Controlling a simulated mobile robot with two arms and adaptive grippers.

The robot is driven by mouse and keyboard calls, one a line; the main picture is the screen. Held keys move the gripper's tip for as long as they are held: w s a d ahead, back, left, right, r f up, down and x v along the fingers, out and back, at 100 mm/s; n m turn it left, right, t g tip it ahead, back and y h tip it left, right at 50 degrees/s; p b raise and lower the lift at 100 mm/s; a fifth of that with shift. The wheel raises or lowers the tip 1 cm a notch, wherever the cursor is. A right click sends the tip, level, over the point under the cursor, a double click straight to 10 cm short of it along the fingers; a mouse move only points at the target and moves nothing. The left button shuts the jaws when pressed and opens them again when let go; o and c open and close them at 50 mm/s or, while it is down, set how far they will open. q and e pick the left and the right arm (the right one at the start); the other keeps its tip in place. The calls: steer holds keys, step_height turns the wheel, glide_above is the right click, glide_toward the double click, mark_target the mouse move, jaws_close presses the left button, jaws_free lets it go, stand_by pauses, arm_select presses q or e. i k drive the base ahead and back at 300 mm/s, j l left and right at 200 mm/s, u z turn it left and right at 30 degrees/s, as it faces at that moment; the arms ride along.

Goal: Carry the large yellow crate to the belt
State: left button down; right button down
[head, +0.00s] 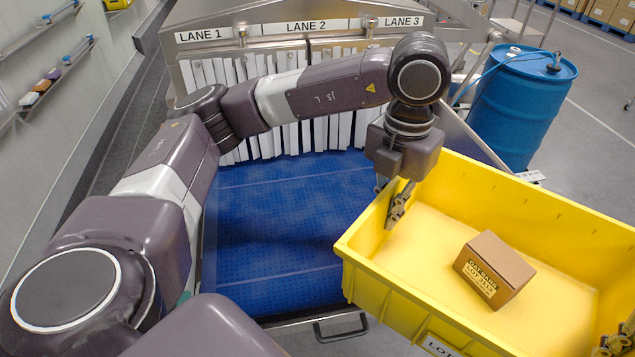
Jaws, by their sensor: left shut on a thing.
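The large yellow crate (405,293) is at the lower right, held level or nearly so in front of and right of the blue belt (275,225). A brown cardboard box (494,268) sits inside it. My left gripper (394,208) is shut on the crate's left wall, one finger showing inside the rim. Part of my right gripper (614,343) shows at the lower right edge, by the crate's right wall; the rest is out of frame, so its jaws cannot be judged. The crate's right end is cut off.
White strip curtains (345,130) hang at the tunnel mouth under the lane signs (306,27). A blue barrel (525,100) stands just behind the crate. A metal handle (341,327) sticks out at the belt's near end. The visible belt surface is bare.

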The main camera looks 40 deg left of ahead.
mark_target(323, 201)
steer(key=k+j+u, duration=0.1)
steer(key=u, duration=0.5)
steer(key=i+l+u, duration=0.15)
steer(key=u, duration=0.2)
steer(key=i+l+u, duration=0.55)
steer(key=u, duration=0.15)
